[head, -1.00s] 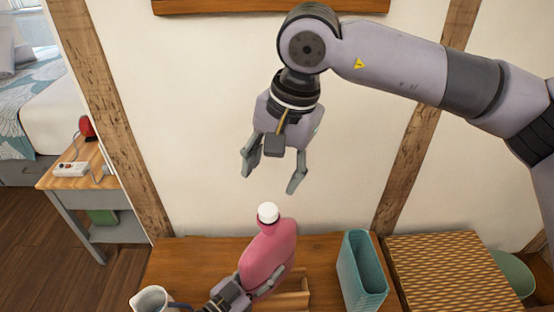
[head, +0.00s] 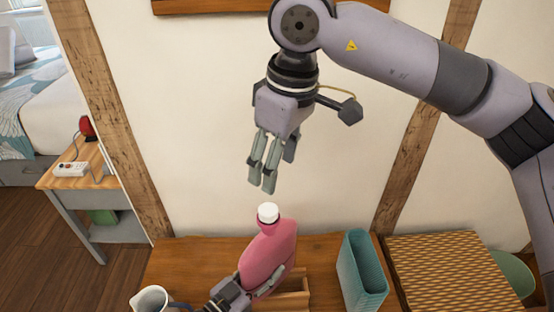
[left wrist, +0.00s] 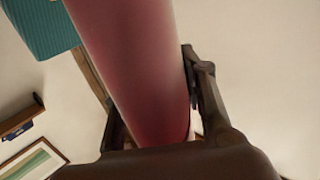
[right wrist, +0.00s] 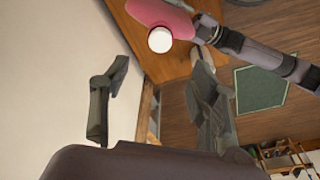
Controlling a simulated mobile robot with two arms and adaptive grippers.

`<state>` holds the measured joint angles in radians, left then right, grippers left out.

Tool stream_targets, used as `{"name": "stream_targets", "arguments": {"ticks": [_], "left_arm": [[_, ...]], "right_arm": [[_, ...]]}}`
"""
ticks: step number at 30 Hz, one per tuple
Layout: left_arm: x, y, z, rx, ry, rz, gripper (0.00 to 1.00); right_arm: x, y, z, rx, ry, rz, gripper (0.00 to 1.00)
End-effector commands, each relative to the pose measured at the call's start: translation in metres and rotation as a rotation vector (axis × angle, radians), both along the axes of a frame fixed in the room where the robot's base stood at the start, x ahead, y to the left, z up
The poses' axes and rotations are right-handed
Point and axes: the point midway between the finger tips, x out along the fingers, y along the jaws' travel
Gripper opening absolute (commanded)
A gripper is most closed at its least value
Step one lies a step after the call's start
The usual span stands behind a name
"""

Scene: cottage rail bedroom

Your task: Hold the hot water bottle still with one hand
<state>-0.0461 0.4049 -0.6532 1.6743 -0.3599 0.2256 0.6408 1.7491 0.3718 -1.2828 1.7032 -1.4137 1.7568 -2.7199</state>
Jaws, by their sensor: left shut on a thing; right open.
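The pink hot water bottle (head: 268,252) stands upright, slightly tilted, over the wooden table, its white cap (head: 268,212) on top. My left gripper (head: 262,285) is shut on its body from the front left. The pink body also fills the middle of the left wrist view (left wrist: 135,70), between the fingers. My right gripper (head: 270,172) is open and empty, pointing down a little above the cap. In the right wrist view the cap (right wrist: 160,39) shows at the top, beyond the open fingers (right wrist: 155,100).
A wooden holder (head: 292,294) is beside the bottle. A teal bin (head: 362,272) and a woven box (head: 450,270) stand to the right. A light jug (head: 150,299) is at the table's front left. The wall is close behind.

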Motion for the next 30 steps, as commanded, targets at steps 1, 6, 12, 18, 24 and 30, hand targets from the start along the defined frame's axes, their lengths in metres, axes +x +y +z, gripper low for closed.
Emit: {"name": "stream_targets", "arguments": {"ticks": [1, 6, 12, 18, 24, 30], "left_arm": [[0.001, 0.001, 0.001, 0.002, -0.002, 0.002, 0.00], [0.001, 0.001, 0.001, 0.002, -0.002, 0.002, 0.00], [0.001, 0.001, 0.001, 0.001, -0.003, 0.002, 0.00], [0.001, 0.001, 0.001, 0.001, -0.002, 0.002, 0.00], [0.001, 0.001, 0.001, 0.001, -0.002, 0.002, 0.00], [0.001, 0.001, 0.001, 0.001, -0.002, 0.002, 0.00]], "right_arm": [[0.000, 0.000, 0.000, 0.000, 0.000, 0.001, 0.55], [0.000, 0.000, 0.000, 0.000, 0.000, -0.001, 0.55], [0.000, 0.001, -0.009, -0.001, 0.002, -0.002, 0.55], [0.003, 0.005, -0.041, -0.001, 0.004, -0.003, 0.55], [0.006, 0.009, -0.079, 0.000, 0.004, -0.003, 0.55], [0.009, 0.013, -0.107, 0.000, 0.001, -0.004, 0.55]]}}
